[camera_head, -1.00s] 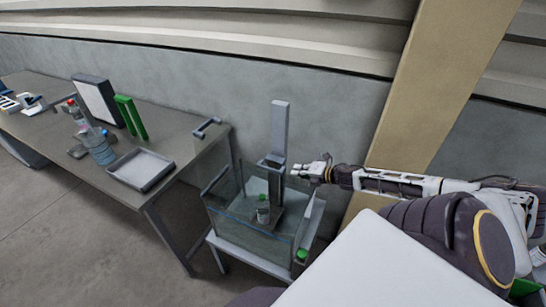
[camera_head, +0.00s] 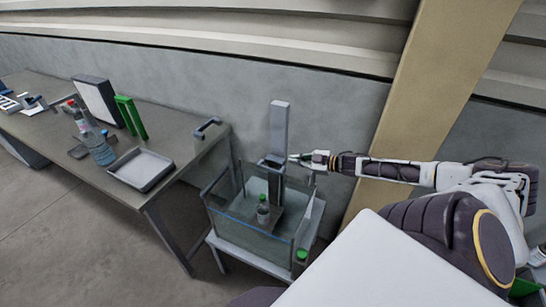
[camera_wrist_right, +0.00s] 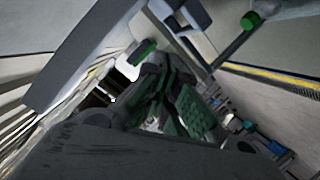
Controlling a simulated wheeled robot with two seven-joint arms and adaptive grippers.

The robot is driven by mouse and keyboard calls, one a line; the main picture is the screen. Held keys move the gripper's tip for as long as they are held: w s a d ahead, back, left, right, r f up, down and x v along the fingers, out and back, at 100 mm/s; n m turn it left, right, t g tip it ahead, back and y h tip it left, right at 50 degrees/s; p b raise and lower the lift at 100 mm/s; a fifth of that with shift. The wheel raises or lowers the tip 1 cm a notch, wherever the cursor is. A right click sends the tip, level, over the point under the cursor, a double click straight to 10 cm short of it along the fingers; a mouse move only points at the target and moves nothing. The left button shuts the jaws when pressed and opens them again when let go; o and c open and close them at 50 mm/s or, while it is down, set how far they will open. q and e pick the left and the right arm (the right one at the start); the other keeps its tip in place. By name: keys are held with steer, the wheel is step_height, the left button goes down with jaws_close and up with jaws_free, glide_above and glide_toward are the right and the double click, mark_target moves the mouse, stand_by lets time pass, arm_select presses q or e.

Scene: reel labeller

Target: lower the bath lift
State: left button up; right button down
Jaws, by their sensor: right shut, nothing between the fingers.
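The bath is a clear glass tank (camera_head: 232,230) with liquid in it, on a low stand right of the long table. The lift's grey column (camera_head: 280,125) rises at the tank's back edge. A small bottle with a green cap (camera_head: 263,212) stands inside the tank on a dark platform. My right gripper (camera_head: 298,158) is shut and empty, reaching in from the right by the column's lower part; I cannot tell whether it touches. In the right wrist view its dark and green fingers (camera_wrist_right: 170,105) show close together, with a grey slab at upper left. My left gripper is not in view.
A green round cap or knob (camera_head: 302,254) is at the stand's front right corner. The long table (camera_head: 110,195) holds a grey tray (camera_head: 142,184), a clear bottle (camera_head: 100,150), a panel and green uprights. A beige post (camera_head: 440,70) stands behind my right arm.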

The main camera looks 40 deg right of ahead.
steer(key=shift+a+r+m+y, duration=0.15)
steer(key=shift+a+r+m, duration=0.05)
steer(key=shift+m, duration=0.75)
steer(key=shift+a+r+m+y, duration=0.1)
steer(key=shift+a+r+m, duration=0.1)
steer(key=shift+m, duration=0.7)
steer(key=shift+a+r+m+y, duration=0.15)
steer(key=shift+r+m, duration=0.05)
steer(key=shift+m, duration=0.75)
steer(key=shift+a, duration=0.1)
steer(key=b, duration=0.7)
glide_above(273, 170)
steer(key=shift+f, duration=1.9)
steer(key=shift+f+b, duration=0.65)
steer(key=shift+f, duration=0.45)
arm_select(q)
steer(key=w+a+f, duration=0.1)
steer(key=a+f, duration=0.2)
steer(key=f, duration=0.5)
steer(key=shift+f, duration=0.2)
arm_select(e)
steer(key=shift+f, duration=0.2)
